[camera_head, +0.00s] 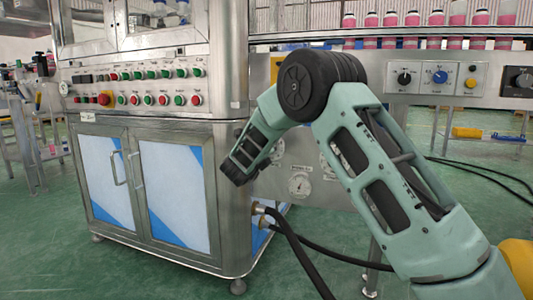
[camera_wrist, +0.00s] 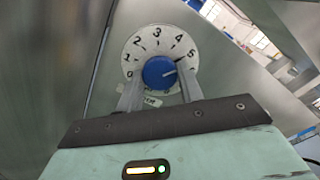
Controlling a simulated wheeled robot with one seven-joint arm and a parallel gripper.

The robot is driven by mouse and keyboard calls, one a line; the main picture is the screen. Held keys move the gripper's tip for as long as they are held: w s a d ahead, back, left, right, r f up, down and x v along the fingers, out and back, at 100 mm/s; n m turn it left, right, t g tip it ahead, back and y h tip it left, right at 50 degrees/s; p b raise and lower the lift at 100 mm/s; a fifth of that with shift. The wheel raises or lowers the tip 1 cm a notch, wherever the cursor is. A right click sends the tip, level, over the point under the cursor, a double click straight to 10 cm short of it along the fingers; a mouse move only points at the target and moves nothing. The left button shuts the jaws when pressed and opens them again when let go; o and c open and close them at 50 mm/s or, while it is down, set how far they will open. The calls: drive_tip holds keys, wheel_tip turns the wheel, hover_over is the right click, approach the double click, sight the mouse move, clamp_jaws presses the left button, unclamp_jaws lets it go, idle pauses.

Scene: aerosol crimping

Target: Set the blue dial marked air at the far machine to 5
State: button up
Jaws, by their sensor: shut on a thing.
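The blue dial (camera_wrist: 159,73) sits on a round white scale plate (camera_wrist: 148,45) with black numbers in the wrist view. My gripper (camera_wrist: 160,84) has one finger on each side of the dial and is shut on it. A mark on the dial points right and slightly up, close to the 5 and seemingly a little below it; the exact reading is hard to tell. A small label below the dial is partly covered by a finger. In the head view my gripper and this dial are hidden.
A steel cabinet with a button panel (camera_head: 140,87) stands at left in the head view. Behind my arm is a conveyor with pink bottles (camera_head: 480,18), a black knob (camera_head: 404,79) and another blue knob (camera_head: 440,77). Dark hoses (camera_head: 301,259) run across the green floor.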

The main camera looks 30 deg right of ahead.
drive_tip(key=o, duration=1)
drive_tip(key=shift+a, duration=0.1)
drive_tip(key=p+v, duration=0.5)
drive_tip(key=v, duration=1.2)
drive_tip(key=shift+p, duration=0.4)
drive_tip(key=shift+s+a, duration=0.15)
